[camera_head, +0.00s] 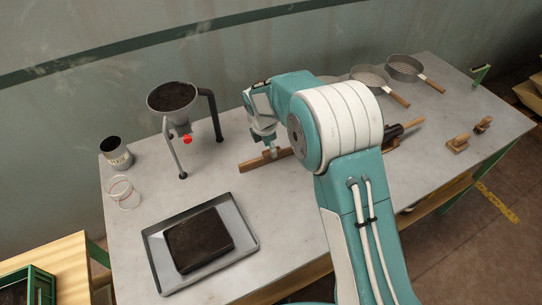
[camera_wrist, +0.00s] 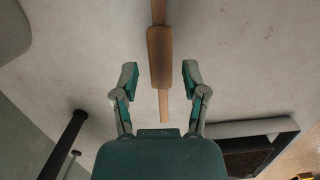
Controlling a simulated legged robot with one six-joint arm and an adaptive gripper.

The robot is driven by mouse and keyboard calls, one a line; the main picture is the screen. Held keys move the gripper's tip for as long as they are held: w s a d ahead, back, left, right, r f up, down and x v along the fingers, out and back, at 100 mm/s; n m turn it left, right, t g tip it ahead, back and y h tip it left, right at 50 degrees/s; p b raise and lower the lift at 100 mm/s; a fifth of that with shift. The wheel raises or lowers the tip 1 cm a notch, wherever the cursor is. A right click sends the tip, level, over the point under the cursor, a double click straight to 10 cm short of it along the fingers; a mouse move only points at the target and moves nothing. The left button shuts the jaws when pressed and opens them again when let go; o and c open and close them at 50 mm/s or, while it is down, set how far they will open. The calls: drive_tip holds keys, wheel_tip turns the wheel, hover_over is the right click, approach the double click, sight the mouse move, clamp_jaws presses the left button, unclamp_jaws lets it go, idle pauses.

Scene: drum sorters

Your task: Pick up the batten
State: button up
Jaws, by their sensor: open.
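The batten (camera_head: 248,165) is a brown wooden strip with a raised block on its middle. It lies on the grey table, partly hidden by my arm in the head view. In the wrist view the batten (camera_wrist: 159,55) runs up and down the picture, its rounded block in the upper middle. My gripper (camera_wrist: 160,77) is open, with one finger on each side of the batten's line and visible gaps to both. In the head view my gripper (camera_head: 271,148) is over the batten. Nothing is held.
A tray (camera_head: 157,258) with a dark slab lies in front. A cup (camera_head: 118,158) and clear rings (camera_head: 124,193) stand at left. Sieves (camera_head: 404,67) and wooden tools (camera_head: 459,144) lie right.

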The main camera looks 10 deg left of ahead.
drive_tip(key=f, duration=0.4)
drive_tip(key=shift+w+d+f, duration=0.2)
drive_tip(key=shift+w+d, duration=0.05)
drive_tip(key=shift+d, duration=0.1)
clamp_jaws()
drive_tip(key=shift+r, duration=0.1)
